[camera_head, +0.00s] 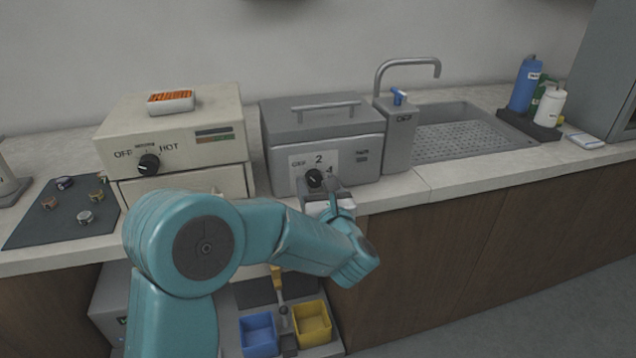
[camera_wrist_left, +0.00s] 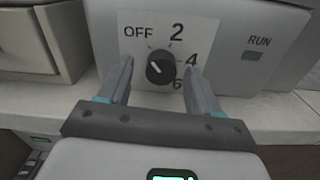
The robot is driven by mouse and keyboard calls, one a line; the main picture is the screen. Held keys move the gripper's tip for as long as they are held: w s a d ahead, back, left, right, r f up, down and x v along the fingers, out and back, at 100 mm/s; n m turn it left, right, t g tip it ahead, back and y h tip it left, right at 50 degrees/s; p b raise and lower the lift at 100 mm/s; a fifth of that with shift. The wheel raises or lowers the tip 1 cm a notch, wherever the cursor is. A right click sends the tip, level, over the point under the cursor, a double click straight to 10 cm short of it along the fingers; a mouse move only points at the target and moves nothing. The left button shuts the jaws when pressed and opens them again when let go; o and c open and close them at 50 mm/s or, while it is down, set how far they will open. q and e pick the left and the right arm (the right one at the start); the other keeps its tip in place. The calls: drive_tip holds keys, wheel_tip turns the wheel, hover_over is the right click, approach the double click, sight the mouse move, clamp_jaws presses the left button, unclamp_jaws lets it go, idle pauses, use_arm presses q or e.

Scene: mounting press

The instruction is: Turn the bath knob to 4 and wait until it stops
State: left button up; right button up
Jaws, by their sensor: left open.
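The bath (camera_head: 325,140) is a grey box with a lid handle on the counter. Its black knob (camera_head: 314,178) sits on a white dial plate marked OFF, 2, 4 and 6. In the left wrist view the knob (camera_wrist_left: 160,68) has a light pointer line that points up and left, toward OFF. My left gripper (camera_wrist_left: 158,80) is open, with one finger on each side of the knob and a gap to it on both sides. In the head view my left gripper (camera_head: 328,193) is at the bath's front and partly covers the dial plate. My right gripper is not in view.
A beige heater box (camera_head: 172,135) with its own OFF/HOT knob stands to the left. A tap (camera_head: 398,130) and sink (camera_head: 455,132) are to the right. Blue (camera_head: 258,335) and yellow (camera_head: 312,323) bins sit below the counter. A RUN indicator (camera_wrist_left: 252,55) on the bath looks dark.

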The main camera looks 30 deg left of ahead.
use_arm(q)
drive_tip(key=shift+w+a, duration=0.2)
drive_tip(key=shift+w, duration=0.05)
drive_tip(key=c, duration=1)
drive_tip(key=shift+c, duration=0.2)
drive_tip(key=shift+f, duration=0.1)
